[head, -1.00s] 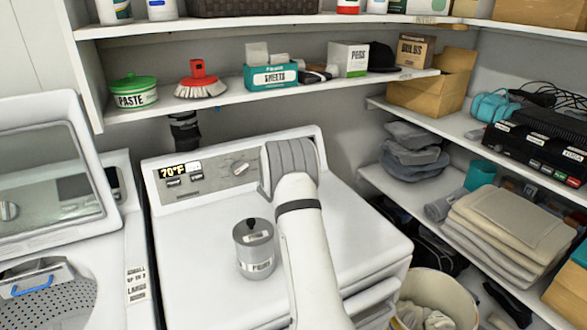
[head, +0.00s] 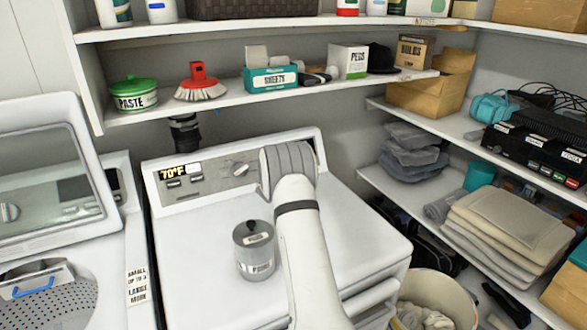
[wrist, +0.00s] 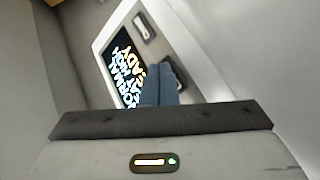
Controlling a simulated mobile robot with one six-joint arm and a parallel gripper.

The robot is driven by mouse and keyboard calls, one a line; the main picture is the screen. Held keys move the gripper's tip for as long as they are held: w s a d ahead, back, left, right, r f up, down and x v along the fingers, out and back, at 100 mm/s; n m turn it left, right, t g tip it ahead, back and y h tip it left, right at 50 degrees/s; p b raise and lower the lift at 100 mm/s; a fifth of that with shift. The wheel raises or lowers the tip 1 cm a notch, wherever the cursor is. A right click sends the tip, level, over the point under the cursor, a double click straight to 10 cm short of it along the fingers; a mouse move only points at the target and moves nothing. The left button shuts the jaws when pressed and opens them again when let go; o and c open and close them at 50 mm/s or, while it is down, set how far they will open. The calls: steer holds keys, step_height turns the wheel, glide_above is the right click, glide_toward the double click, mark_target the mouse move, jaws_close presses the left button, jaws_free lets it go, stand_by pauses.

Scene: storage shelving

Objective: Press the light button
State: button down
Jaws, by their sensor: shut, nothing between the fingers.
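In the wrist view, a grey panel with a white-framed dark display (wrist: 126,62) lies ahead, its glowing text sideways and only partly readable. Two dark buttons sit beside the display: one upper button (wrist: 143,27) is clear, and a lower button (wrist: 178,70) is partly hidden by my fingertips. My gripper (wrist: 166,72) is shut and empty, its tips over or at the lower button; I cannot tell if they touch. In the head view, my arm hides the gripper. I cannot read a light label.
A grey lidded canister (head: 255,262) stands on the white machine top (head: 200,250), left of my arm. A shelf (head: 225,100) with a paste tub (head: 134,95) and a red brush (head: 199,82) hangs above. Side shelves hold folded towels (head: 510,230). A bin (head: 445,285) stands at lower right.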

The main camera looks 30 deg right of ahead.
steer(key=shift+w+f, duration=0.15)
steer(key=shift+w, duration=0.15)
stand_by(0.7)
steer(key=shift+s, duration=0.1)
steer(key=shift+s+r+p, duration=0.35)
steer(key=shift+s, duration=0.3)
steer(key=shift+s+a+r, duration=0.1)
steer(key=shift+s+r, duration=0.25)
steer(key=shift+s, duration=0.4)
steer(key=shift+s+r, duration=0.35)
steer(key=shift+s, duration=0.4)
steer(key=shift+s+a+r, duration=0.1)
steer(key=shift+s+r, duration=0.25)
steer(key=shift+s, duration=0.4)
